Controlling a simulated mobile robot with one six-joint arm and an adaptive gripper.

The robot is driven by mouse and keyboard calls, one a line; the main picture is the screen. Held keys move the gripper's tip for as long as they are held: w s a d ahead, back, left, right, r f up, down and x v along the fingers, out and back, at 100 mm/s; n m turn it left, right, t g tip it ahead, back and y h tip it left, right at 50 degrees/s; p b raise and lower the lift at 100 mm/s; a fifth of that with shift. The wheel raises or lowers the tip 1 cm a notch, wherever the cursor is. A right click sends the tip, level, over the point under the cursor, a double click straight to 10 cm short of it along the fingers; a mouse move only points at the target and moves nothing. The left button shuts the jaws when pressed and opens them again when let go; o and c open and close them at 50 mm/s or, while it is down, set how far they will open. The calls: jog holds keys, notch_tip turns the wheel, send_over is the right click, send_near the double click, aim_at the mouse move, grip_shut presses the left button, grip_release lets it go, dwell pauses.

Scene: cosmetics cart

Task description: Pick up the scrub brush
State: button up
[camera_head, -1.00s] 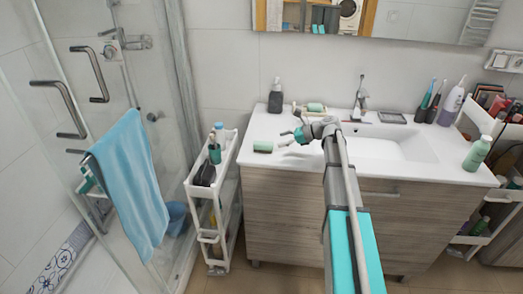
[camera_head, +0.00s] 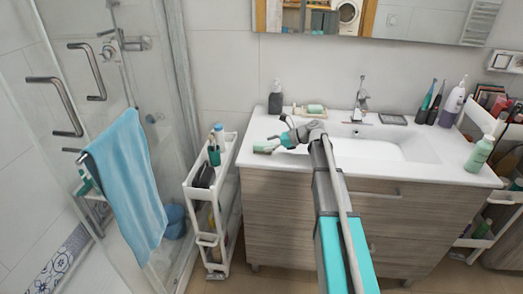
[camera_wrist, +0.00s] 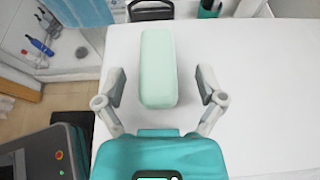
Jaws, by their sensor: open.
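The scrub brush, a pale green block (camera_head: 264,147), lies on the white countertop near its left front edge. In the wrist view the pale green block (camera_wrist: 158,62) fills the space between the fingers, lengthwise to the view. My gripper (camera_head: 279,139) is over the right part of the brush. In the wrist view my gripper (camera_wrist: 161,84) is open, with one finger on each side of the block and a visible gap on both sides. The brush's underside is hidden.
A dark soap dispenser (camera_head: 276,97) and a dish with a green item (camera_head: 315,109) stand behind. The faucet (camera_head: 361,98) and basin are to the right. A narrow white cart (camera_head: 228,152) stands left of the cabinet. A green bottle (camera_head: 479,153) stands at the right.

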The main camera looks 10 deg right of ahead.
jog(key=shift+b+x, duration=0.35)
jog(key=shift+x, duration=1.05)
grip_shut()
